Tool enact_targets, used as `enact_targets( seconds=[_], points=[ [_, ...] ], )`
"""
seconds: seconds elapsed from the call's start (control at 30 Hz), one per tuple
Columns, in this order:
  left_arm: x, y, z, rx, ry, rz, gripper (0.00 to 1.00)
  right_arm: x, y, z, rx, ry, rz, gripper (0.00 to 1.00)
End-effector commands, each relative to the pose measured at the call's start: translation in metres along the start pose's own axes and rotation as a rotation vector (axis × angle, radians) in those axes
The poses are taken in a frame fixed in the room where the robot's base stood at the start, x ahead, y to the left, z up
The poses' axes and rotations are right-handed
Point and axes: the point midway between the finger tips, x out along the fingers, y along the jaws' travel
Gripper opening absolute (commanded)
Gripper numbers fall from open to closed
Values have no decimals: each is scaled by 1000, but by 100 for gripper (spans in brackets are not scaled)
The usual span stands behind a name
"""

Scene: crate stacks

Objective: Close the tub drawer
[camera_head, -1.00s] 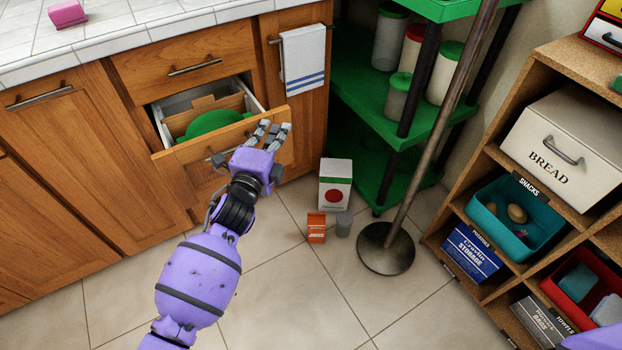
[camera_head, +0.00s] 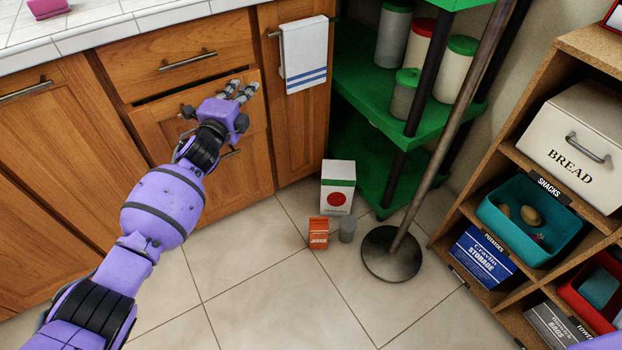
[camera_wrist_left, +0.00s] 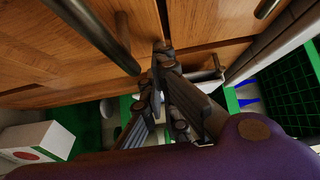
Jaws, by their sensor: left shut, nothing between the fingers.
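The tub drawer (camera_head: 150,123) is the wooden drawer below the top drawer in the head view. Its front stands almost flush with the cabinet, with a thin dark gap along its top edge. In the left wrist view the gripper (camera_wrist_left: 163,58) is close against wood; contact is hard to tell. My right gripper is out of view.
The top drawer (camera_head: 225,40) is shut above, and a striped towel (camera_head: 304,55) hangs to the right. A pole with a round base (camera_head: 391,256) stands before green shelves.

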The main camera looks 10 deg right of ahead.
Motion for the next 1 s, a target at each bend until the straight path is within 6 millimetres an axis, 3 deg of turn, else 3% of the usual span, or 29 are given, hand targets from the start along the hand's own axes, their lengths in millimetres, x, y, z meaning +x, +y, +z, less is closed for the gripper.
enact_targets(
  seconds=[0.33,1.0],
  points=[
    [20,1,20,-1,0,0,0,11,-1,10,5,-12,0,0],
    [21,-1,25,0,-5,1,0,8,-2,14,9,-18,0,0]
  ],
)
